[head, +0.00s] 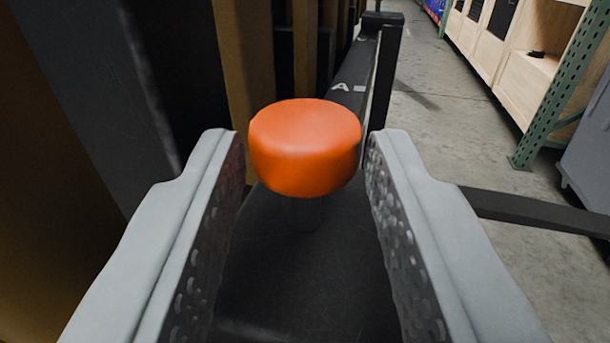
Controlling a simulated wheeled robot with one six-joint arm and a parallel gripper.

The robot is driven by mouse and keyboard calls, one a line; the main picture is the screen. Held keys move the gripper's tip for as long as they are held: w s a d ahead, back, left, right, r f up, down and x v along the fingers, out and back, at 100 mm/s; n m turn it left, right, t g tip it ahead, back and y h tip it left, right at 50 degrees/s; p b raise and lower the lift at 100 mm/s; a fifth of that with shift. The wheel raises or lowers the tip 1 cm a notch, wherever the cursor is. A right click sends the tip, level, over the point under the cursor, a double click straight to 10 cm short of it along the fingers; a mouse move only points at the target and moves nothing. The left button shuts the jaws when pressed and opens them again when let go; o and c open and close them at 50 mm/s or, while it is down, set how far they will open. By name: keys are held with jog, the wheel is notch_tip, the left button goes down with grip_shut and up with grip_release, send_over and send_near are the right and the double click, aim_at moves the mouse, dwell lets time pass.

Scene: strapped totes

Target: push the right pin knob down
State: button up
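An orange round knob (304,150) stands in the middle of the view on a short dark stem. The stem rises from a dark flat surface (300,290). My gripper (305,155) is open, with one grey finger on each side of the knob. Small gaps show between the knob and the fingertips, most clearly on the right. I cannot tell from this view how far the knob stands up from the surface. No second knob shows.
A dark rail with white lettering (355,75) and an upright post (386,75) stand behind the knob. Brown and dark panels (245,60) fill the left. A dark bar (530,212) extends right over open concrete floor (440,130). Wooden shelving with a green upright (560,80) stands at far right.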

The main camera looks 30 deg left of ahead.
dwell(0.3)
jog(key=shift+s+d, duration=0.15)
jog(key=shift+s, duration=0.1)
jog(key=v, duration=1.6)
jog(key=shift+s+d, duration=0.25)
jog(key=shift+s, duration=0.1)
jog(key=s+d+r+m+t+h, duration=0.3)
jog(key=s+d+r+m+h, duration=0.35)
jog(key=s+d+r, duration=0.8)
jog(key=s+r+g+h, duration=0.1)
jog(key=s+r+h, duration=0.1)
jog(key=s+r, duration=0.2)
jog(key=s, duration=0.3)
jog(key=shift+s+r+h, duration=0.2)
jog(key=shift+r+h, duration=0.05)
jog(key=shift+h, duration=0.1)
